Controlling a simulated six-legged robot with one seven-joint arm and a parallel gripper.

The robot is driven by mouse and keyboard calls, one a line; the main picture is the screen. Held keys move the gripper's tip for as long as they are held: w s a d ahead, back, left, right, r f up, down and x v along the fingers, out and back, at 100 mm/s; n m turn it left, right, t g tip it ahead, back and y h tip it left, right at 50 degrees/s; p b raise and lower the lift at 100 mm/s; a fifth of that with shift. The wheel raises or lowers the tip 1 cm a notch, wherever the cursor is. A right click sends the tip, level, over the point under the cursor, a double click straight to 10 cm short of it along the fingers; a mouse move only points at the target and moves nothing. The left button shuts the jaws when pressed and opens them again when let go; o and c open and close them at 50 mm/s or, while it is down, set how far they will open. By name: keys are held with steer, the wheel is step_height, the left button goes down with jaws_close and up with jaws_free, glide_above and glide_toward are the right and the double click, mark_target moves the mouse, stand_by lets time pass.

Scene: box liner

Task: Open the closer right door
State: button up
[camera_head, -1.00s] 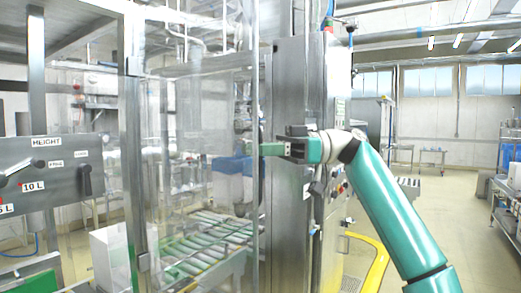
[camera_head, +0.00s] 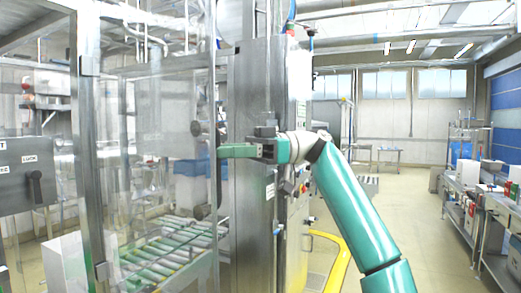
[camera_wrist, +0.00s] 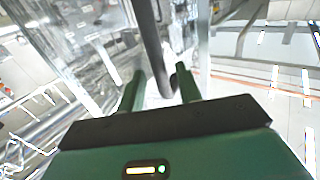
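The clear door panel (camera_head: 160,110) of the machine enclosure stands left of the steel cabinet, with a thin metal upright at its right edge. It looks shut. My green gripper (camera_head: 220,152) points left in the head view, its fingertips at this upright. In the wrist view, the two fingers of my gripper (camera_wrist: 160,86) are spread apart. A dark grey curved bar (camera_wrist: 152,45), which looks like the door handle, runs down between the fingertips with gaps on both sides. I cannot tell whether a finger touches it.
A tall steel cabinet (camera_head: 252,200) stands just right of the door, behind my gripper. A roller conveyor (camera_head: 170,250) lies behind the panel. A yellow curved rail (camera_head: 340,262) is low at the cabinet's right. The floor (camera_head: 410,225) further right is open, with shelves (camera_head: 475,200) beyond.

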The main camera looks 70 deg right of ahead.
steer(key=v, duration=1.1)
steer(key=shift+s, duration=0.25)
steer(key=shift+d, duration=0.1)
